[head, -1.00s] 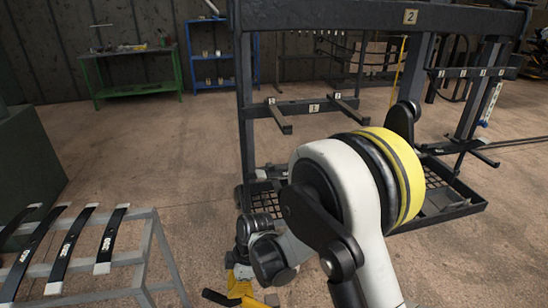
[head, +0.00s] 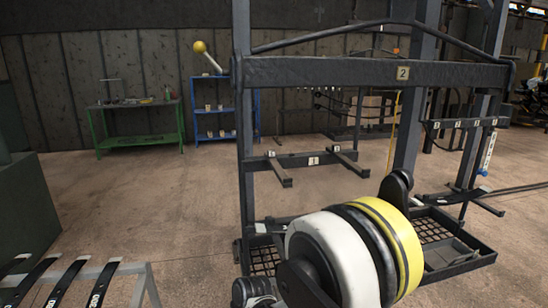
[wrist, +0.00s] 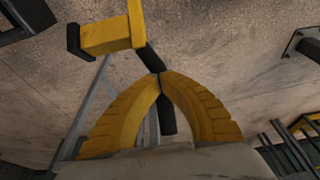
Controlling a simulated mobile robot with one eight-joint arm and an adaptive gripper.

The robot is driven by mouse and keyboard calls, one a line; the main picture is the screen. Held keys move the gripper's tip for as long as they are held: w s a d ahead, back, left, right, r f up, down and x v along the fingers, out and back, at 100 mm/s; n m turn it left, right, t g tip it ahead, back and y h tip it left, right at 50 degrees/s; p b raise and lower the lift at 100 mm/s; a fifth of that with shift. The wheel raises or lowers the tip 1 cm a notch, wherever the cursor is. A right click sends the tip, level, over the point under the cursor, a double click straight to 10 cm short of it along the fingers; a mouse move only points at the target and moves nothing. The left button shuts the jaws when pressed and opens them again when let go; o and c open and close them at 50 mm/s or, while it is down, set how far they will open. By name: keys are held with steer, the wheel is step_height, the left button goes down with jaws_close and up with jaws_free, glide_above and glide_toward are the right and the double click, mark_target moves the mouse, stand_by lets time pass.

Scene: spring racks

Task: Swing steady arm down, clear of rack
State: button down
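A short pale arm with a yellow ball end (head: 208,56), which looks like the steady arm, slants up and left from the rack's left upright in the head view. The dark rack (head: 330,72) carries a plate marked 2 on its top beam. In the wrist view, my gripper's yellow fingers (wrist: 160,76) come together around the black handle (wrist: 167,115) of a tool. The tool's yellow block head (wrist: 105,37) has a black end and lies beyond the fingertips. My gripper is below the head view's frame, apart from the steady arm.
A lower bar marked 1 (head: 314,160) has two prongs. A mesh tray (head: 455,258) lies at the rack's foot. A grey stand with dark leaf strips (head: 60,283) is at lower left. Green (head: 137,125) and blue (head: 214,110) benches stand behind. Floor left of the rack is clear.

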stand_by(0.6)
steer(key=shift+s+a, duration=0.25)
steer(key=shift+a, duration=0.9)
steer(key=shift+s+a, duration=0.25)
steer(key=shift+a, duration=0.9)
steer(key=w+d+b, duration=0.1)
steer(key=d, duration=0.5)
steer(key=shift+w, duration=0.2)
steer(key=d+r+m+t, duration=0.4)
steer(key=d+r+m, duration=0.6)
steer(key=d+r, duration=0.65)
steer(key=s+d+r+m+t+h, duration=0.3)
steer(key=s+d+r+m, duration=0.5)
steer(key=d, duration=0.5)
steer(key=s+m+t, duration=0.1)
steer(key=s+m, duration=0.1)
steer(key=s, duration=0.1)
steer(key=shift+s+r+m, duration=0.2)
steer(key=shift+s+m, duration=0.15)
steer(key=shift+m, duration=0.05)
steer(key=shift+d, duration=0.1)
